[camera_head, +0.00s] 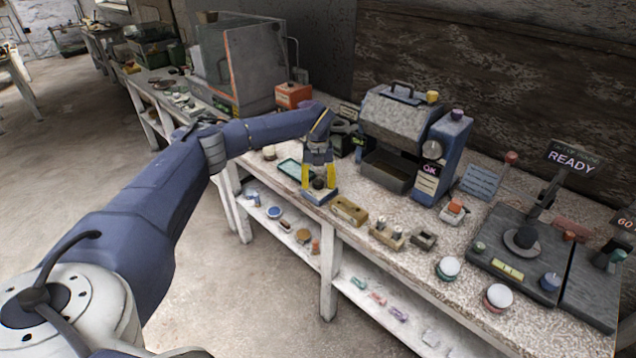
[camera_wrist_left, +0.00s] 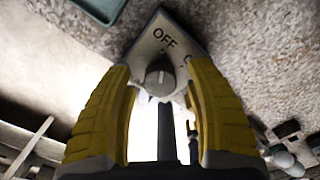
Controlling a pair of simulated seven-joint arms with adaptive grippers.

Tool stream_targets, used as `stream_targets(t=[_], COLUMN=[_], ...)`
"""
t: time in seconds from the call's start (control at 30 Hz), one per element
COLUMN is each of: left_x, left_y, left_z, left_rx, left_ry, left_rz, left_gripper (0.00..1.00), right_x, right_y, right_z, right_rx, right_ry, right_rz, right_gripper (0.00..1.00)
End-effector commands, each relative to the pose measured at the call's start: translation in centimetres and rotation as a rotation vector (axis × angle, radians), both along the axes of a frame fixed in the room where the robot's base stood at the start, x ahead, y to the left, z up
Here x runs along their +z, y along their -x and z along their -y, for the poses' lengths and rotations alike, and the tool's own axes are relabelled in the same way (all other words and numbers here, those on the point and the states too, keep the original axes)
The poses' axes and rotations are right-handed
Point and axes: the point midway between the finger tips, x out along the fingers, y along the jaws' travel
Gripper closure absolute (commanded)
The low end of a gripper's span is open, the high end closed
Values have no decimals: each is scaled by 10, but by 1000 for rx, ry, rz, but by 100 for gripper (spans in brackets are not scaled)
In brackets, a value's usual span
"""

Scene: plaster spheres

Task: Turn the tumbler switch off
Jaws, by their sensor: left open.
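The tumbler switch is a grey plate (camera_wrist_left: 185,42) marked OFF, with a round grey knob or lever end (camera_wrist_left: 159,76). In the head view its base (camera_head: 321,197) sits at the front edge of the workbench. My left gripper (camera_head: 318,182) points down right over the switch. In the left wrist view the yellow fingers of my left gripper (camera_wrist_left: 160,70) are apart, one on each side of the knob. I cannot tell whether either finger touches it. The fingers partly hide the switch in the head view. My right gripper is not in view.
A teal tray (camera_head: 290,170) lies just left of the switch and a tan block (camera_head: 349,211) just right. Behind stand a grey machine (camera_head: 395,115) and a blue unit (camera_head: 440,160). Farther right are white-topped round buttons (camera_head: 448,268) and a dark panel (camera_head: 508,262) by a READY sign (camera_head: 572,163).

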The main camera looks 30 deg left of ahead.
Motion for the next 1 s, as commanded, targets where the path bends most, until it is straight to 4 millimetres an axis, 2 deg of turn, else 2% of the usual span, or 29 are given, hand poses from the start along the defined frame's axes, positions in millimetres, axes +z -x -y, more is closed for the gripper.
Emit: stream_targets(t=[0.17,0.27,0.7,1.0], left_x=[2,10,82,114], left_y=[0,-1,-1,0], left_z=[0,0,-1,0], left_rx=[0,0,0,0], left_ry=[0,0,-1,0], left_rz=[0,1,3,0], left_gripper=[45,45,45,45], right_x=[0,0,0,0], right_y=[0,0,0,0], right_z=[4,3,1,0], right_rx=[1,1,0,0], right_ry=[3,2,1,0], right_rz=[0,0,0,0], right_gripper=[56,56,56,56])
